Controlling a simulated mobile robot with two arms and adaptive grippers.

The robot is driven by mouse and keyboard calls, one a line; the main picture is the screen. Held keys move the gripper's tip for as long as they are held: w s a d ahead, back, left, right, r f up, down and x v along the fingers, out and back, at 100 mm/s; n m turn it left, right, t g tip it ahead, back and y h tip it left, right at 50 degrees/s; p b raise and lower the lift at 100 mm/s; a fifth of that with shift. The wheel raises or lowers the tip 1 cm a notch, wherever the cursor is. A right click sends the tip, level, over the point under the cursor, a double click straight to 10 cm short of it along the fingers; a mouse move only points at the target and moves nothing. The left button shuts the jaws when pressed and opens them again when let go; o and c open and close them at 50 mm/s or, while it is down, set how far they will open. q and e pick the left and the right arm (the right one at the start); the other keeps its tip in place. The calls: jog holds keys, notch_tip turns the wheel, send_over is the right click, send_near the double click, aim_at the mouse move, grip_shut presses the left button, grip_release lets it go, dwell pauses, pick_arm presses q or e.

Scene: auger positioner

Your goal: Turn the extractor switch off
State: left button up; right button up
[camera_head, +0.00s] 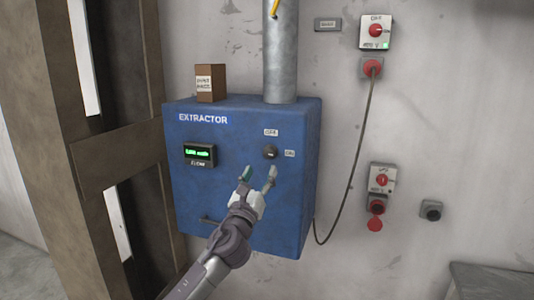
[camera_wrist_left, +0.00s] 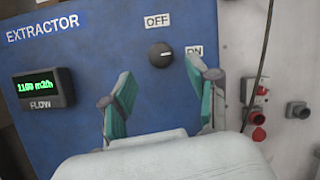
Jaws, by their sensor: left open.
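The blue extractor box (camera_head: 235,225) hangs on the wall in the head view. Its black rotary switch (camera_head: 270,151) sits on the front at right, with an OFF label above and an ON label to its right. In the left wrist view the switch (camera_wrist_left: 160,55) shows a white mark on its right side, towards the ON label (camera_wrist_left: 195,52). A lit green flow display (camera_wrist_left: 43,88) is at left. My left gripper (camera_head: 259,174) is open and empty, just below the switch and apart from it. The switch shows between its fingertips (camera_wrist_left: 160,75) in the wrist view. My right gripper is not in view.
A small brown box (camera_head: 210,83) and a grey pipe (camera_head: 281,55) are on top of the extractor. A cable (camera_head: 350,170) hangs at right from a red plug. Wall switches (camera_head: 376,32) are farther right. Brown beams (camera_head: 115,155) stand at left.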

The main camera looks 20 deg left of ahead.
aim_at(268, 156)
pick_arm(q)
jog(key=x, duration=0.6)
jog(key=shift+w+r, duration=0.1)
jog(key=shift+w, duration=0.45)
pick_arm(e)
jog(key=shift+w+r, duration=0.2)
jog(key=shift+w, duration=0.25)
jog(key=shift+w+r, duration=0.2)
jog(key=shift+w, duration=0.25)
pick_arm(q)
jog(key=shift+c, duration=0.4)
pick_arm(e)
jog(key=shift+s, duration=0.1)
pick_arm(q)
grip_shut()
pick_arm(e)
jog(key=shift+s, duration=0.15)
